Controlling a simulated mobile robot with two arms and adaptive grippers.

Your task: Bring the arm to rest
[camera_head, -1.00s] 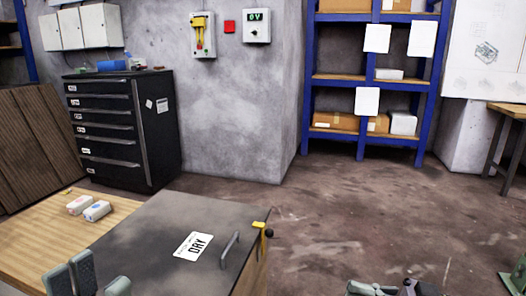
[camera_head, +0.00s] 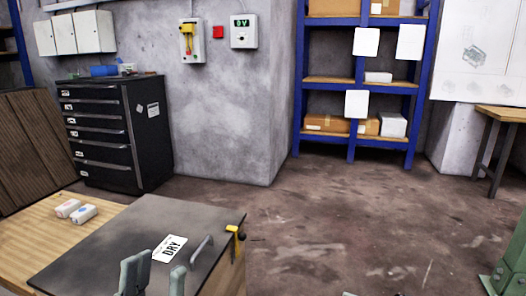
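My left gripper (camera_head: 157,270) shows at the bottom edge, in front of the dark panel (camera_head: 105,243) on the wooden table. Its grey-green fingers stand upright and apart, with nothing seen between them. The fingers partly overlap the white card marked DRY (camera_head: 169,249) in the picture. The rest of the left arm is below the frame.
The panel has a metal handle (camera_head: 202,249) and a yellow latch (camera_head: 236,236) at its right edge. Two small white boxes (camera_head: 76,211) lie on the wooden table (camera_head: 38,239). A black drawer cabinet (camera_head: 117,135) and blue shelves (camera_head: 298,110) stand behind. The middle floor is clear.

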